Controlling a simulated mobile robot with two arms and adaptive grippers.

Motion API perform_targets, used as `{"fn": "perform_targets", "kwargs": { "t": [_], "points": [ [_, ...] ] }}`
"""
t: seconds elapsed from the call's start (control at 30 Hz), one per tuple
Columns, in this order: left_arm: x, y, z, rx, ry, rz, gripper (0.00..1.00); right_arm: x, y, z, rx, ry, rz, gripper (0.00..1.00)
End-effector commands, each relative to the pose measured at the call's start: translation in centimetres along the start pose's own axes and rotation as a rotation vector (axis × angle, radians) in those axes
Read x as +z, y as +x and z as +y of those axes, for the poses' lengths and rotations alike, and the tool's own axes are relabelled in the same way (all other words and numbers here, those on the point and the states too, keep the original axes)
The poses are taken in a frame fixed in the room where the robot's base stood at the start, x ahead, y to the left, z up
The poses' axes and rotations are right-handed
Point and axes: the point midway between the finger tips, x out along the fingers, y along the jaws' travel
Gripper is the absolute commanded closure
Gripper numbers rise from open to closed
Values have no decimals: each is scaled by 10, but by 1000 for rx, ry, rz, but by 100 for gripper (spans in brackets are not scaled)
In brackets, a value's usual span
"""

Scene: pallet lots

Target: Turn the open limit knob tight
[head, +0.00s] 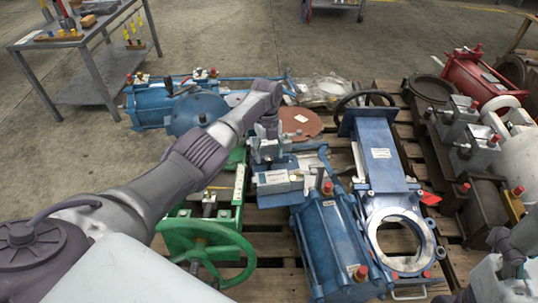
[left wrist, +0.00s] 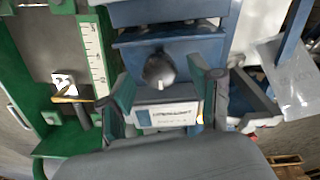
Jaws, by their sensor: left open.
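In the left wrist view, a small grey rounded knob (left wrist: 159,70) sits on the front of a blue block, above a white label plate (left wrist: 166,115). My left gripper (left wrist: 164,80) is open, with one finger on each side of the knob. Gaps show between the fingers and the knob, so they do not appear to touch it. In the head view, my left gripper (head: 268,152) reaches down over the blue valve equipment on the pallet. Gripper and wrist hide the knob there. No fingers of my right gripper can be made out.
A green frame with a handwheel (head: 207,250) stands close to the left of the gripper. A blue cylinder (head: 334,250) and a blue gate valve (head: 387,170) stand to the right. A steel table (head: 83,45) is at the back left, with bare floor around it.

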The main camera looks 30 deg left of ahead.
Motion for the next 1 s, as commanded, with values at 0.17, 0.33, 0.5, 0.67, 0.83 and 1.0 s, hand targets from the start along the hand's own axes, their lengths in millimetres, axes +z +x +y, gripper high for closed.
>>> {"fn": "perform_targets", "kwargs": {
  "t": [0.17,0.33,0.5,0.67,0.83,1.0],
  "points": [
    [1,-36,-1,-4,0,-4,37,0,0,0,-1,0,2,19],
    [1,-73,-1,-5,1,-3,37,0,0,0,-1,0,2,19],
    [0,-99,-1,-3,1,-2,37,0,1,0,-1,0,3,19],
    [0,-110,-1,-2,1,0,37,0,1,0,-1,0,3,19],
    [0,-112,-1,-1,1,0,37,0,1,0,-2,0,3,19],
    [0,-111,-1,-1,1,0,37,0,1,0,-2,0,3,19]
  ]
}}
